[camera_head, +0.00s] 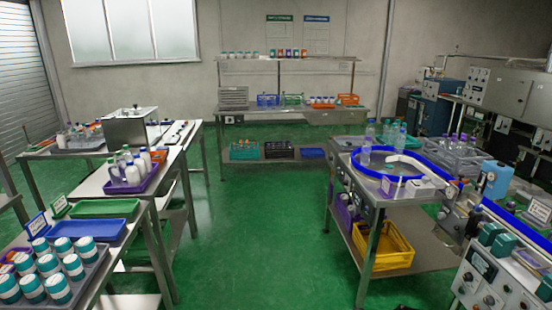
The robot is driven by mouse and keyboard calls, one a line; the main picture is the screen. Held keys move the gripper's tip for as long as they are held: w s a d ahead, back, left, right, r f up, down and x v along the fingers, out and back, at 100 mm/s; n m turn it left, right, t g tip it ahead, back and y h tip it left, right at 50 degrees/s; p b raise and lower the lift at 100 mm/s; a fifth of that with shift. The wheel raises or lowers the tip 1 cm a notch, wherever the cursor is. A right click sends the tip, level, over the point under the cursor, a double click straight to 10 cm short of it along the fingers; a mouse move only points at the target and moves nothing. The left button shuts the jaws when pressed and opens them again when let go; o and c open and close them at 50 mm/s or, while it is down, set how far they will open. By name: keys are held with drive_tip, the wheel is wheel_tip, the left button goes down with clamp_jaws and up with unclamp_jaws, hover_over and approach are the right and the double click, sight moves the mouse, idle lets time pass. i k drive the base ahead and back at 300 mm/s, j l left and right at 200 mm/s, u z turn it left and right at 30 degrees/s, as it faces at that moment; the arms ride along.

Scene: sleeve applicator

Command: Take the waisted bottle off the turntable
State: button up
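The bottles are too small for me to tell which one is waisted. My gripper is not in view.
A yellow crate (383,247) sits on the shelf under the bench. A grey tray of bottles (455,152) stands behind. Tables at the left hold a blue tray (98,231), a green tray (105,207) and teal-lidded jars (60,265). The green floor between is clear.

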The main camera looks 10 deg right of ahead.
sight(367, 147)
drive_tip(key=i, duration=2)
drive_tip(key=i+z, duration=0.35)
drive_tip(key=i, duration=0.2)
drive_tip(key=i+j+z, duration=0.2)
drive_tip(key=i+z, duration=0.2)
drive_tip(key=i, duration=0.15)
drive_tip(key=i+j+z, duration=0.35)
drive_tip(key=i, duration=0.15)
drive_tip(key=i+l+z, duration=0.1)
drive_tip(key=z, duration=0.35)
drive_tip(key=i+z, duration=0.3)
drive_tip(key=z, duration=0.15)
drive_tip(key=i+j+z, duration=0.1)
drive_tip(key=z, duration=0.3)
drive_tip(key=i+j+z, duration=0.15)
drive_tip(key=z, duration=0.3)
drive_tip(key=i, duration=0.15)
